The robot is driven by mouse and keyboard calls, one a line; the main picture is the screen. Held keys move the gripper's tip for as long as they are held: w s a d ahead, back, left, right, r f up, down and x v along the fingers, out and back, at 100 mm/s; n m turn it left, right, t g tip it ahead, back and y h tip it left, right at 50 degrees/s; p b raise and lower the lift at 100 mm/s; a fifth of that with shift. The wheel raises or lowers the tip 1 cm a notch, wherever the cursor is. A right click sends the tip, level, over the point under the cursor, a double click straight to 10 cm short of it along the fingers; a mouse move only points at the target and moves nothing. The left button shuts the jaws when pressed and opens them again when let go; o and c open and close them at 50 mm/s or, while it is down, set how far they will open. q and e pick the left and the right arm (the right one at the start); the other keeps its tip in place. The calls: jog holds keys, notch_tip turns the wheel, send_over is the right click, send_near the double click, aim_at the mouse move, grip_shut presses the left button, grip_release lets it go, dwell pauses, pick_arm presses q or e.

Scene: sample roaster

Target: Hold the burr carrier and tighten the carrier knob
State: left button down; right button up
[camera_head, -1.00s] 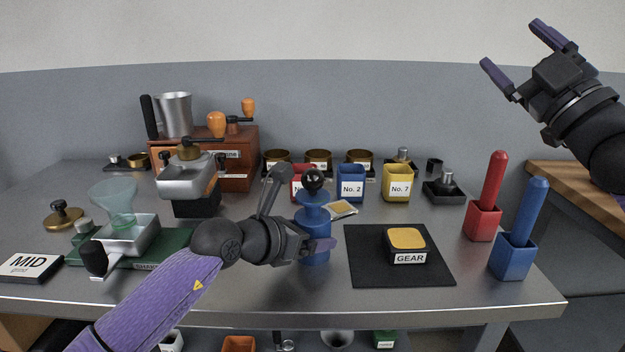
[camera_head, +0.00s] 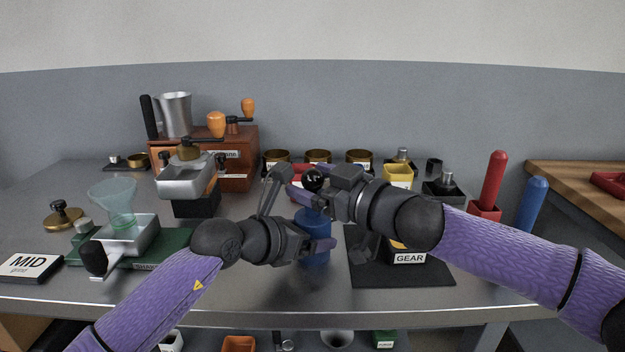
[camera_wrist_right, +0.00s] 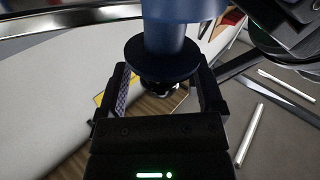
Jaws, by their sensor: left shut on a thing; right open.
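The burr carrier (camera_head: 315,258) is a blue upright body on the steel table, topped by a round black carrier knob (camera_head: 312,180). My left gripper (camera_head: 318,243) is shut on the blue body from the left. My right gripper (camera_head: 310,185) is open at the knob, coming from the right with its fingers on either side of it. In the right wrist view, the blue body (camera_wrist_right: 170,32) and a dark disc (camera_wrist_right: 162,60) stand just beyond the open fingers (camera_wrist_right: 162,95). I cannot tell whether the fingers touch the knob.
A dark mat (camera_head: 400,275) with the GEAR box (camera_head: 409,257) lies right of the carrier, partly under my right arm.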

jog(key=shift+w+a, duration=0.2)
grip_shut()
dwell(0.3)
jog(key=shift+m+t+h, duration=0.3)
jog(key=shift+m+t, duration=0.1)
jog(key=m+t+h, duration=0.1)
jog(key=h, duration=0.1)
jog(key=m+t+h, duration=0.1)
jog(key=shift+s+a+m+t+h, duration=0.1)
jog(key=shift+a+m+t+h, duration=0.05)
jog(key=shift+m+t+h, duration=0.25)
jog(key=m+t+h, duration=0.1)
jog(key=m+h, duration=0.1)
jog(key=h, duration=0.1)
jog(key=m+t+h, duration=0.1)
jog(key=m+h, duration=0.2)
jog(key=h, duration=0.1)
jog(key=shift+t+h, duration=0.3)
jog(key=shift+d+m+h, duration=0.2)
jog(key=shift+m+h, duration=0.1)
